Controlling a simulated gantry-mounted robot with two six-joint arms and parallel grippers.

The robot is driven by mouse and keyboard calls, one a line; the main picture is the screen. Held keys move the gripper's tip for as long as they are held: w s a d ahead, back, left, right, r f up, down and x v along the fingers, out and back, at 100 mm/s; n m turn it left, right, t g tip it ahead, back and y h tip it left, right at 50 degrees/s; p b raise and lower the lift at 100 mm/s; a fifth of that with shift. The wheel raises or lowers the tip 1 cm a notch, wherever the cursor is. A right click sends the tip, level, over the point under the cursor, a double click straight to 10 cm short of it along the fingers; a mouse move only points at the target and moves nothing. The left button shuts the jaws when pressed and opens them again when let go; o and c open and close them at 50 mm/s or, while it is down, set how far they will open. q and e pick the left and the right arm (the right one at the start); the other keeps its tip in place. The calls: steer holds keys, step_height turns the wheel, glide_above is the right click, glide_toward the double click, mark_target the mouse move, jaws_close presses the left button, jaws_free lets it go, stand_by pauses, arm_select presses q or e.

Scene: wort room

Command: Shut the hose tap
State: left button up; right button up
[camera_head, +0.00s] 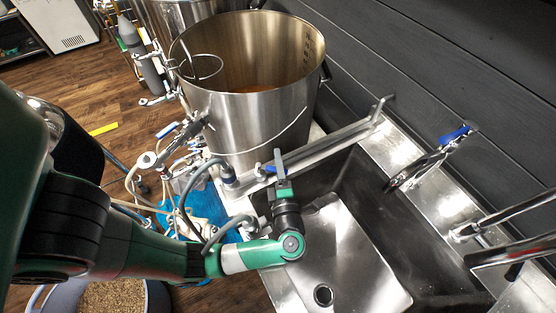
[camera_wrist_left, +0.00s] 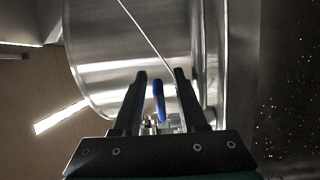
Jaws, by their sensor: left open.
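A blue lever handle (camera_wrist_left: 158,98) stands upright between the two fingers of my left gripper in the left wrist view, with metal fittings (camera_wrist_left: 150,125) at its base. I take it for the hose tap's lever; the valve body is mostly hidden by the fingers. My left gripper (camera_wrist_left: 160,75) is open, its black fingers on either side of the lever, with no clear contact. In the head view my left gripper (camera_head: 280,168) points away over the sink's near-left rim, close to a small blue handle (camera_head: 270,169). My right gripper is in neither view.
A large steel kettle (camera_head: 245,120) stands behind the gripper. The sink (camera_head: 345,250) lies to the right, with a blue-handled faucet (camera_head: 420,170) at the wall. Hoses and valves (camera_head: 180,160) crowd the left side. A tub of grain (camera_head: 112,295) is below my arm.

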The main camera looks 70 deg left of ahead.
arm_select(q)
steer(key=shift+a, duration=0.25)
jaws_close()
stand_by(1.3)
